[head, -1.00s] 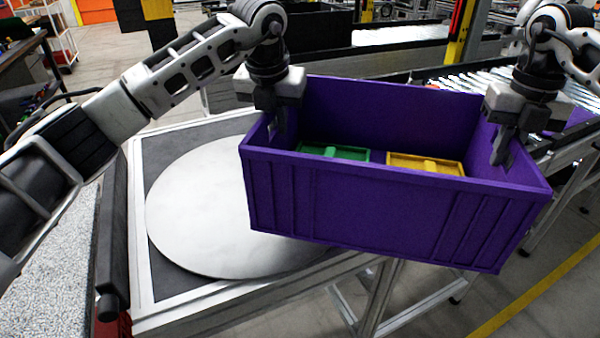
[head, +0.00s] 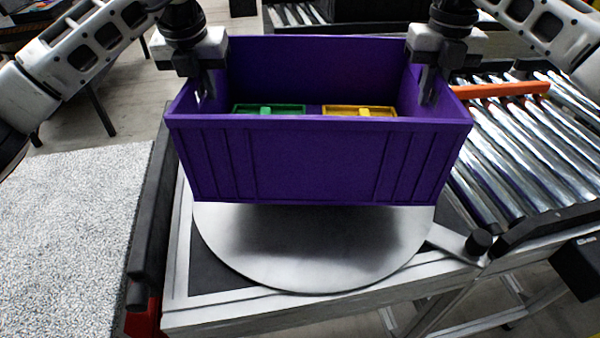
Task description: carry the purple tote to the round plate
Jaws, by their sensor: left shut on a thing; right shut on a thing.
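The purple tote (head: 315,160) is in the middle of the head view, held up over the round plate (head: 320,265). A dark shadow lies on the plate below it, and the tote hides the plate's far part. A green item (head: 268,109) and a yellow item (head: 358,111) lie inside the tote. My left gripper (head: 206,88) is shut on the tote's left end wall. My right gripper (head: 429,88) is shut on its right end wall. The tote looks about level.
The plate sits on a dark framed stand (head: 208,272) with a light metal edge. A roller conveyor (head: 520,140) with an orange bar (head: 500,89) adjoins on the right. A dark rail (head: 150,235) runs along the left side, beside speckled grey flooring (head: 65,220).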

